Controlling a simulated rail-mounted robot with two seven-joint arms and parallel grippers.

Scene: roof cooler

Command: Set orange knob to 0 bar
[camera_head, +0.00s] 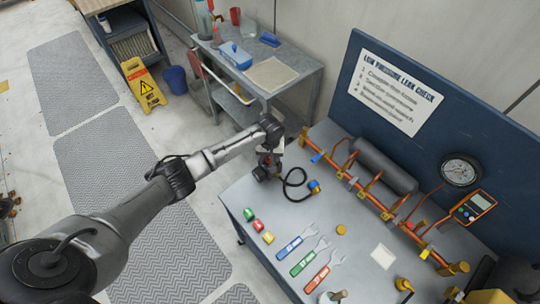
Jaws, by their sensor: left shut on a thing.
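My left gripper (268,168) comes in from the left and points down over the far left corner of the grey workbench (244,192). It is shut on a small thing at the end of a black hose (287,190). The gripper hides most of that thing, and I cannot make out an orange knob there. The hose curls to a blue and yellow fitting (313,186) on the bench. A round pressure gauge (460,170) is on the blue back panel; its reading is too small to tell. My right gripper is not in view.
An orange pipe run (370,196) with a grey cylinder (385,165) lies along the back of the bench. Wrenches (297,247), coloured blocks (258,226) and an orange-framed meter (473,207) are nearby. A cart (295,77) stands behind.

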